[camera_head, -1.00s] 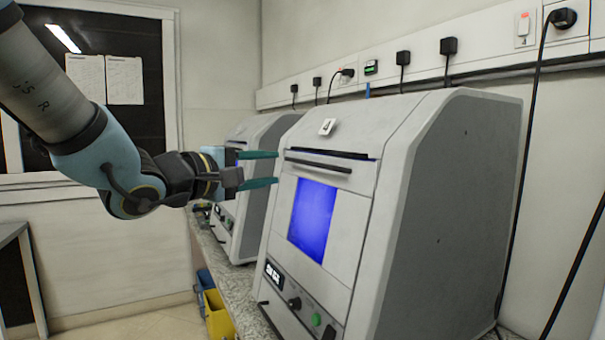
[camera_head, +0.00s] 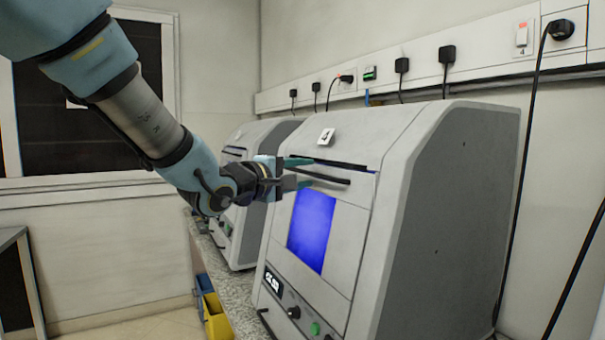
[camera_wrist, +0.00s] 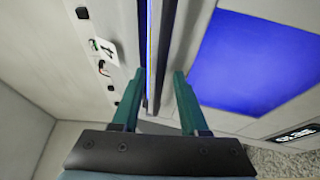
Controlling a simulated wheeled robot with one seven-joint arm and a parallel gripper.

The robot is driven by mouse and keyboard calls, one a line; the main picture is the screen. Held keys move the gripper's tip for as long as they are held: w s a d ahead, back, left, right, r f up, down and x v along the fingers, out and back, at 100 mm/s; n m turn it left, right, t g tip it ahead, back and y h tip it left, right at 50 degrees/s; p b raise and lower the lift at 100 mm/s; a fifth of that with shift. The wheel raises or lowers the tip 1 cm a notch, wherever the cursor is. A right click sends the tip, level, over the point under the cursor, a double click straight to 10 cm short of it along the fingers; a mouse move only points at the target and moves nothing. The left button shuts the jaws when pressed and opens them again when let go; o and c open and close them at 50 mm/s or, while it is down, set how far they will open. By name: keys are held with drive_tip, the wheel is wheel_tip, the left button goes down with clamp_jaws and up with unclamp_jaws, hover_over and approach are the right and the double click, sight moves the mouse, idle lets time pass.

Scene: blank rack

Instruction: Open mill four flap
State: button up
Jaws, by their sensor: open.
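Mill four (camera_head: 440,200) is the near light-grey machine, with a "4" tag (camera_head: 326,136) on its sloped top. Its front flap (camera_head: 348,215) looks shut and has a glowing blue window (camera_head: 312,226). A dark bar handle (camera_head: 335,179) runs across the flap's top, under a dark slot. My gripper (camera_head: 312,173) is open at the handle's left part, one finger above it and one below. In the wrist view, the open fingers (camera_wrist: 159,75) straddle the handle strip, with the blue window (camera_wrist: 255,62) to the right. Contact with the handle cannot be told.
A second similar machine (camera_head: 240,200) stands behind on the same bench (camera_head: 235,300). A yellow bin (camera_head: 216,315) and a blue bin are below the bench's left edge. Plugs and cables (camera_head: 447,55) line the wall rail behind.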

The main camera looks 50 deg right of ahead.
clamp_jaws()
idle(1.4)
